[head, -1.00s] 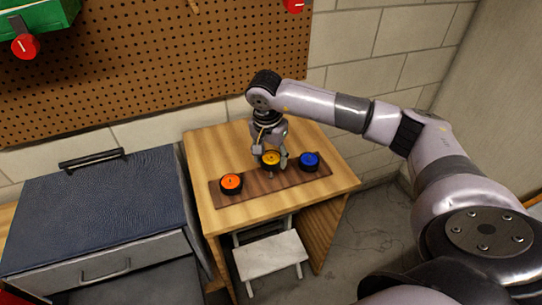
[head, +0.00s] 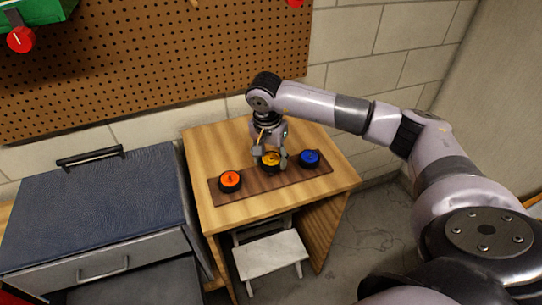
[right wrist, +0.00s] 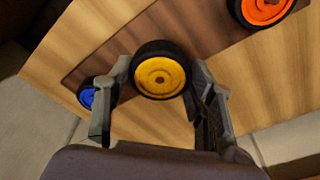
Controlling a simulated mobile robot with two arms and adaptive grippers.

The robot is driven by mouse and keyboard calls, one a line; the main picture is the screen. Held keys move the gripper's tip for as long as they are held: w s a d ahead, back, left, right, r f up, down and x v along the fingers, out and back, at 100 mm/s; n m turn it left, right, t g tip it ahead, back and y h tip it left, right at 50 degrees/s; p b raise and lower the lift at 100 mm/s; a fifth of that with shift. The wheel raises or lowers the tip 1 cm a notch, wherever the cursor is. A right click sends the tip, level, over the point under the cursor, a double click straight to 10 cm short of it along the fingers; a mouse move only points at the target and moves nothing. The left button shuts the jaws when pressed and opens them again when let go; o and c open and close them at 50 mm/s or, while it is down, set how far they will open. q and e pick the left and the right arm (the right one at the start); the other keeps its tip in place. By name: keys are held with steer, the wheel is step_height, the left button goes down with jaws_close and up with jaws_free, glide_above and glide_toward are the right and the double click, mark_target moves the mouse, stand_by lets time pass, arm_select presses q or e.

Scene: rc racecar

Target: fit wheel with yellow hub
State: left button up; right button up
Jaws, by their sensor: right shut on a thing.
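The wheel with the yellow hub (head: 270,158) is the middle one of three wheels on a dark wooden strip on the small table. My right gripper (head: 270,161) reaches down from above and is shut on this wheel. In the right wrist view the yellow-hub wheel (right wrist: 160,70) sits between the two fingers (right wrist: 160,85), hub facing the camera. I cannot tell whether it is lifted off the strip. No car shows in these views. My left gripper is not in view.
The orange-hub wheel (head: 230,181) lies to the left on the strip (head: 250,184), and the blue-hub wheel (head: 309,158) lies close on the right. A blue tool chest (head: 100,205) stands left of the table (head: 220,215). A white stool (head: 270,256) is in front.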

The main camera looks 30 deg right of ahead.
mark_target(270, 160)
steer(key=shift+f+b, duration=1.4)
steer(key=shift+f, duration=0.35)
steer(key=o, duration=1.1)
steer(key=shift+r, duration=0.25)
steer(key=r, duration=0.3)
steer(key=a+r, duration=0.1)
steer(key=r, duration=0.7)
steer(key=shift+s+a+r, duration=0.15)
steer(key=shift+s+r, duration=0.1)
steer(key=shift+s, duration=0.1)
steer(key=shift+s+f, duration=0.1)
